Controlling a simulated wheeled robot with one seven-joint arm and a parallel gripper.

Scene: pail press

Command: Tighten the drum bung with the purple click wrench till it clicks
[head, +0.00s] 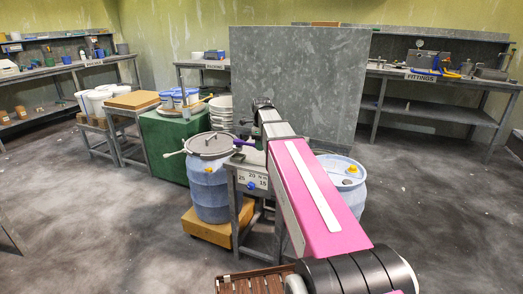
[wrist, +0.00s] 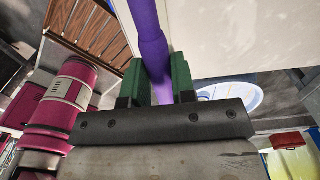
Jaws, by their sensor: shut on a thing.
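The purple click wrench (wrist: 148,40) runs between the two green jaws of my gripper (wrist: 158,80) in the wrist view. The jaws are shut on its shaft. A short purple part of the wrench also shows in the head view (head: 244,142), beside the small grey stand. My gripper is hidden behind my arm there. A blue drum (head: 348,195) stands right of my arm, partly covered by it. A yellow bung (head: 352,169) sits on its top. The wrench's working end is out of sight, and I cannot tell whether it touches a bung.
A second blue drum (head: 208,190) with a grey lid (head: 209,145) stands on a yellow base (head: 213,228) at left. The grey stand between the drums bears a numbered plate (head: 252,180). A tall grey panel (head: 300,85) rises behind. Open floor lies at left and right.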

